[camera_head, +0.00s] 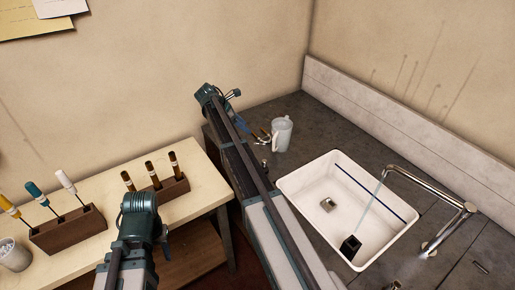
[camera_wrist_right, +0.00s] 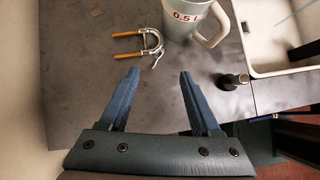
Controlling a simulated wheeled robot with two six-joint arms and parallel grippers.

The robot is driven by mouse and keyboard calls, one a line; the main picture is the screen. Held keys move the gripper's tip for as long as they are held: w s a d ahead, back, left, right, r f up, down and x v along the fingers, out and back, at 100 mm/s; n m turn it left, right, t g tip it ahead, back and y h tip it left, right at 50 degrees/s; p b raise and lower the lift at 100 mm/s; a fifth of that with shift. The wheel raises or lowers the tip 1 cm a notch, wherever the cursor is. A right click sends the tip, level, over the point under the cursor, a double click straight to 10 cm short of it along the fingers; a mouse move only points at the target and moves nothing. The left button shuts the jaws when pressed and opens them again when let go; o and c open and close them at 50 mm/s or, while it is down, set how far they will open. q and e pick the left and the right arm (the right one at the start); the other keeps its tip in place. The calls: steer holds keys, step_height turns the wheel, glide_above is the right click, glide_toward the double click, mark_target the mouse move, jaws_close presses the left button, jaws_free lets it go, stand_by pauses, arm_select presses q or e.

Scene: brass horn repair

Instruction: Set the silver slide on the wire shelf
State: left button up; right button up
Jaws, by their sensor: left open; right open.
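A U-shaped slide (camera_wrist_right: 151,42) with a silver bow and two brass-coloured legs lies flat on the dark counter in the right wrist view. It also shows small in the head view (camera_head: 262,135), close to the right gripper. My right gripper (camera_wrist_right: 157,82) is open and empty, its blue fingers apart and pointing toward the slide, which lies beyond the tips. It shows at the counter's left end in the head view (camera_head: 245,129). My left gripper (camera_head: 160,238) hangs by the pale table; its fingers are mostly hidden behind its wrist. No wire shelf is in view.
A white mug (camera_head: 281,134) marked 0.5 L stands right beside the slide. A white sink (camera_head: 300,199) with a running tap (camera_head: 432,192) is to the right. Wooden tool racks (camera_head: 68,230) and a cup (camera_head: 14,256) stand on the pale table (camera_head: 100,187).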

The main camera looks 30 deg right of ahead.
steer(key=b, duration=0.7)
glide_toward(263, 142)
steer(key=shift+s+d+f+n, duration=0.15)
steer(key=shift+d+f, duration=0.2)
steer(key=shift+d, duration=0.25)
steer(key=shift+w+d+f+n, duration=0.1)
steer(key=shift+d+f+n, duration=0.05)
steer(key=shift+d+f, duration=0.45)
steer(key=shift+d, duration=0.2)
arm_select(q)
step_height(263, 142, down, 7)
steer(key=shift+s+a, duration=0.2)
steer(key=shift+s, duration=0.1)
arm_select(e)
steer(key=b+x, duration=0.3)
steer(key=x, duration=0.1)
steer(key=shift+f+b, duration=0.2)
steer(key=shift+b, duration=0.1)
steer(key=shift+s+d+f, duration=0.1)
steer(key=shift+d+f, duration=0.15)
steer(key=shift+d, duration=0.15)
arm_select(q)
step_height(263, 142, down, 4)
steer(key=shift+f, duration=0.1)
arm_select(e)
steer(key=shift+r, duration=0.1)
